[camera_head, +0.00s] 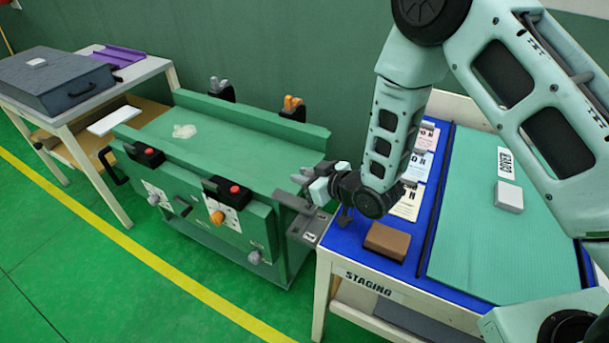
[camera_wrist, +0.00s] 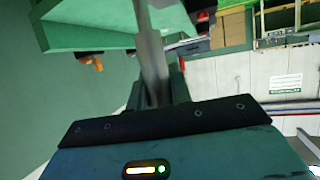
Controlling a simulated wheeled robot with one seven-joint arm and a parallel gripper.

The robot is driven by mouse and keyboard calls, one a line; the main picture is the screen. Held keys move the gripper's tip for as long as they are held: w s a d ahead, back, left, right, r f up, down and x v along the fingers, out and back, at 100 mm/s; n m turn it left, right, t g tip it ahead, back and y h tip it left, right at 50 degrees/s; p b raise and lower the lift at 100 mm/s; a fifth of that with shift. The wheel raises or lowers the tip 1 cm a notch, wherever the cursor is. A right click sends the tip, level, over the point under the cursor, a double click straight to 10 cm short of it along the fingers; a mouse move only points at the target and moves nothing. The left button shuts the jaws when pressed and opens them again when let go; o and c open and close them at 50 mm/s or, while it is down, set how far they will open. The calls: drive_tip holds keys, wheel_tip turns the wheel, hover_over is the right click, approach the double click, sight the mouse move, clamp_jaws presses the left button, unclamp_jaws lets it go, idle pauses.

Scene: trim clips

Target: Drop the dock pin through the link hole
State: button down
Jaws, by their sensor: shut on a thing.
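My gripper (camera_head: 312,180) is above the gap between the green cart and the staging table. It is shut on a grey rod-like thing, likely the dock pin, which shows as a long grey bar (camera_wrist: 150,50) in the wrist view. A grey link bracket (camera_head: 296,204) juts from the cart's right end towards the table, below the gripper. The link hole cannot be made out.
The green cart (camera_head: 235,150) has raised side walls and knobs. The blue staging table (camera_head: 400,258) holds a brown block (camera_head: 386,241), a white block (camera_head: 509,196) and cards. A white table (camera_head: 155,66) with a dark case (camera_head: 55,80) stands at left. The green floor in front is clear.

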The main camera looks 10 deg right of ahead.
drive_tip(key=shift+f+b, duration=0.35)
drive_tip(key=shift+f, duration=0.1)
drive_tip(key=c, duration=1.2)
unclamp_jaws()
drive_tip(key=shift+r, duration=0.15)
drive_tip(key=shift+r, duration=4.95)
